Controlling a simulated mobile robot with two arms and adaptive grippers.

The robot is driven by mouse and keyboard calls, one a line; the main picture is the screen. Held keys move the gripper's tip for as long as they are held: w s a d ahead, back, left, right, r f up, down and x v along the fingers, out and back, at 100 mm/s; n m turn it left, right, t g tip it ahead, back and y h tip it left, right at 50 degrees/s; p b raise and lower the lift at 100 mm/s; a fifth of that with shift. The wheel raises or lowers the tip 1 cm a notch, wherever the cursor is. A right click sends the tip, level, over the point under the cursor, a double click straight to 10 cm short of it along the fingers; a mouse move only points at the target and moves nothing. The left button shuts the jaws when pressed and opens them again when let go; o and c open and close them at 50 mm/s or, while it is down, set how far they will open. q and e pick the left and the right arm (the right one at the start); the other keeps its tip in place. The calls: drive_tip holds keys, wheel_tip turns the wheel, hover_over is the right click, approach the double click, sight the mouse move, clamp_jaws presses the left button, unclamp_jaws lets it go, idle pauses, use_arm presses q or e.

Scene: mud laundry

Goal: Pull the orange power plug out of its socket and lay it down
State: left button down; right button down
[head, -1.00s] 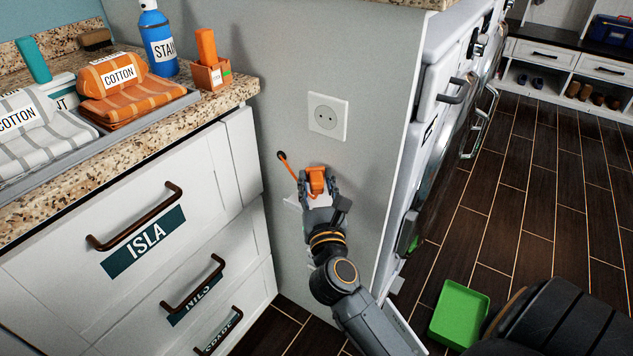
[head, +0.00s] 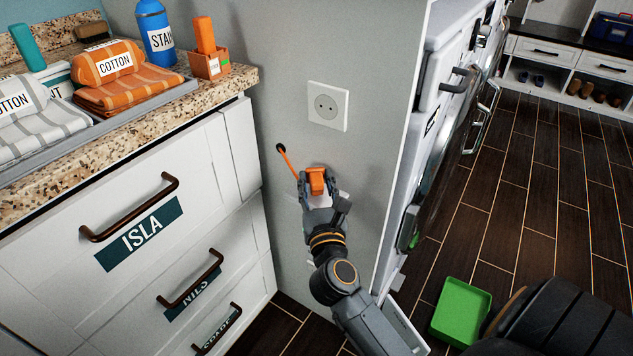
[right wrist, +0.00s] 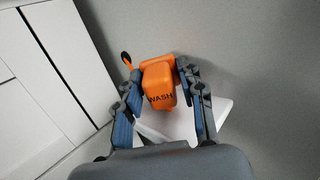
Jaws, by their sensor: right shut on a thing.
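The orange plug (head: 316,181) is held between the fingers of my right gripper (head: 317,190), clear of the wall socket (head: 328,106). The socket's face is bare, with its two holes showing, above the gripper. An orange cord (head: 287,158) runs from a dark hole in the wall toward the plug. A white surface (right wrist: 185,130) shows behind and below the plug in the right wrist view. My left gripper is not in view.
A granite counter (head: 130,128) with towels, a blue bottle (head: 155,32) and an orange holder (head: 207,62) is at left. Drawers (head: 130,220) stand below it. White machines (head: 440,90) are right of the wall. A green tray (head: 461,309) lies on the floor.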

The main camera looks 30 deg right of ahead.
idle(0.3)
drive_tip(key=c, duration=0.7)
unclamp_jaws()
drive_tip(key=shift+c, duration=0.2)
drive_tip(key=o, duration=0.4)
